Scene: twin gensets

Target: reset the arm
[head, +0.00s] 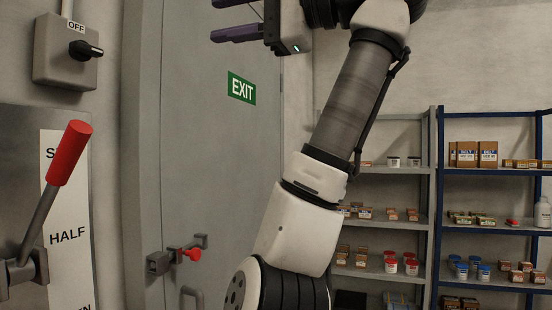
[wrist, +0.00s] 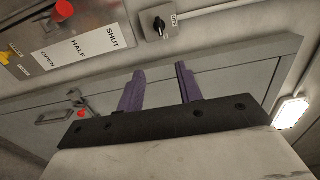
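My gripper (head: 213,20) is raised at the top of the head view, partly cut off by the frame edge, in front of the grey door's upper part. Its purple fingers point left. In the wrist view, the two fingers of my gripper (wrist: 160,70) stand well apart with nothing between them. My white and grey arm rises through the middle of the head view, bent near the top.
A red-handled lever (head: 66,155) stands at left beside a SHUT/HALF/OPEN label (head: 68,235). An OFF switch (head: 80,50) is above it. The grey door (head: 215,170) carries an EXIT sign (head: 241,88) and a red-knobbed latch (head: 190,254). Stocked shelves (head: 490,170) stand at right.

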